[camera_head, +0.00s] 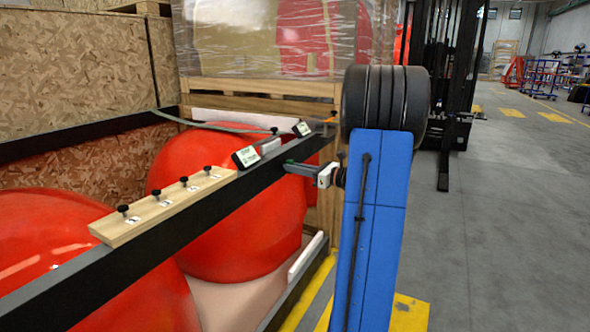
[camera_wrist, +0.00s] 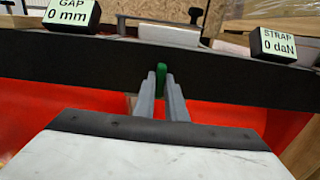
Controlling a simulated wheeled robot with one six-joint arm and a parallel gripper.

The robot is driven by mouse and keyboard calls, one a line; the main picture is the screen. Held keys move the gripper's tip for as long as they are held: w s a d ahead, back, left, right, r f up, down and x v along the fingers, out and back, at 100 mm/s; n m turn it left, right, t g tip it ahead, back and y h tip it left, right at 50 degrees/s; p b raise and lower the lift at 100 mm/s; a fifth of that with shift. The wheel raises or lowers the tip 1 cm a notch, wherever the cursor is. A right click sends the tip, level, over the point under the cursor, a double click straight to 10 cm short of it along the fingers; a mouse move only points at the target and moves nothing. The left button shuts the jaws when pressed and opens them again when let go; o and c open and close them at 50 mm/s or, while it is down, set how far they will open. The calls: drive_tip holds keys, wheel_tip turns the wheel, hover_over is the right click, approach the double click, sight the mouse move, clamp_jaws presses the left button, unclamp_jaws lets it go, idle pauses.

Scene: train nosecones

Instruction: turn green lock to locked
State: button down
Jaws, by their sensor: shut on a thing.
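The green lock (camera_wrist: 161,77) is a small upright green piece on the side of the black rail (camera_wrist: 110,67), in the middle of the wrist view. My gripper (camera_wrist: 163,88) has its two grey fingers closed around it, and the fingers partly hide it. In the head view my gripper (camera_head: 290,166) reaches from the right to the rail's outer side, with a small bit of green at its fingertips. I cannot read a locked or unlocked mark on the lock.
Above the rail are a "GAP 0 mm" display (camera_wrist: 72,15) and a "STRAP 0 daN" display (camera_wrist: 283,45). A wooden strip (camera_head: 160,208) with several black knobs lies along the rail (camera_head: 110,262). Open floor (camera_head: 500,220) lies to the right.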

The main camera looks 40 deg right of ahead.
drive_tip(key=c, duration=1.8)
unclamp_jaws()
drive_tip(key=shift+s+d, duration=0.1)
drive_tip(key=shift+s, duration=0.05)
drive_tip(key=v, duration=1.7)
drive_tip(key=shift+s, duration=0.1)
